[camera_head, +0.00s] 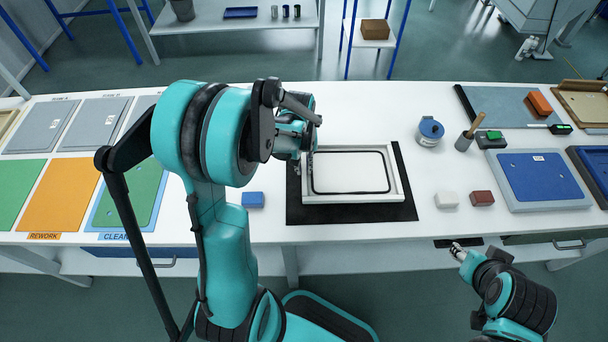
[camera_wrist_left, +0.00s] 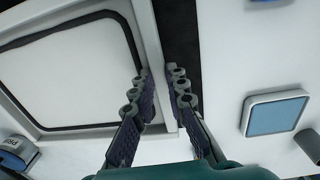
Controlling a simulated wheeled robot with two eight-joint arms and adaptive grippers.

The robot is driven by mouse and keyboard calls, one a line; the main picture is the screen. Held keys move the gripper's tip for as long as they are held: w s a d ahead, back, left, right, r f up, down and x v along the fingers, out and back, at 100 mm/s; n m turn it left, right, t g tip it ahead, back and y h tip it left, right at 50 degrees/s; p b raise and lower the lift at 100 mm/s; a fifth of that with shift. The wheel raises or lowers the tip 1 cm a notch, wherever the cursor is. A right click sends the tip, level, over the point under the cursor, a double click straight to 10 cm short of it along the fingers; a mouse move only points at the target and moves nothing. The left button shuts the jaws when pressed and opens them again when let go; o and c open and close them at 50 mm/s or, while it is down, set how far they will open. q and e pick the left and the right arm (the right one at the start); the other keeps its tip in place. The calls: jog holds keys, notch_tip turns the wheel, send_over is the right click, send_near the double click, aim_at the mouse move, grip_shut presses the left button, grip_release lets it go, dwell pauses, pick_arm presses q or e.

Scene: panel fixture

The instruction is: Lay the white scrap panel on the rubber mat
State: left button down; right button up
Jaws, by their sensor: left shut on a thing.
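A white panel (camera_head: 350,172) with a raised light rim and a black seal line is over the black rubber mat (camera_head: 395,212), whose dark border shows around it. I cannot tell whether it rests fully on the mat. My left gripper (camera_head: 306,165) is at the panel's left edge, partly hidden by my arm. In the left wrist view, its two fingers (camera_wrist_left: 158,76) stand on either side of the panel's rim (camera_wrist_left: 152,60), shut on it. My right gripper (camera_head: 457,251) is empty in front of the table's front edge, too small to tell its opening.
A blue block (camera_head: 253,200) lies left of the mat. A white block (camera_head: 446,200), a red-brown block (camera_head: 482,198) and a blue tape roll (camera_head: 430,131) are to the right. A blue panel (camera_head: 540,180) lies farther right; an orange mat (camera_head: 66,195) is at left.

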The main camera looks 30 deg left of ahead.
pick_arm(q)
jog(key=shift+f+b, duration=0.75)
jog(key=shift+f, duration=1.2)
jog(key=c, duration=1.5)
grip_release()
jog(key=shift+c, duration=0.2)
